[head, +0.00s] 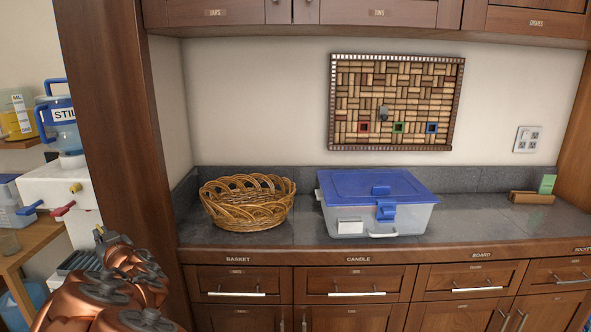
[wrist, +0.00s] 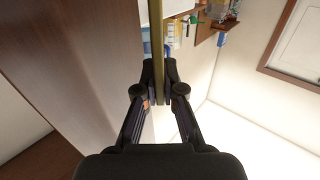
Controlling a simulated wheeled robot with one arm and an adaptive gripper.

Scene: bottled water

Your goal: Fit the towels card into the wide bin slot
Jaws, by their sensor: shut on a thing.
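In the wrist view my gripper (wrist: 159,80) is shut on a thin, flat, tan card (wrist: 156,35). The card is seen edge-on and runs up out of the picture, so any print on it is hidden. In the head view a clear bin (head: 345,221) with a blue lid (head: 375,185) stands on the counter. A pale rectangular holder (head: 350,226) sits at the left of its front, beside the blue latch. I cannot make out the slot's opening.
A wicker basket (head: 247,204) stands left of the bin. A wooden block (head: 531,198) with a green card (head: 547,184) lies at the counter's right. A wooden cabinet side (head: 112,120) rises between my arm and the counter. The counter's front edge is clear.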

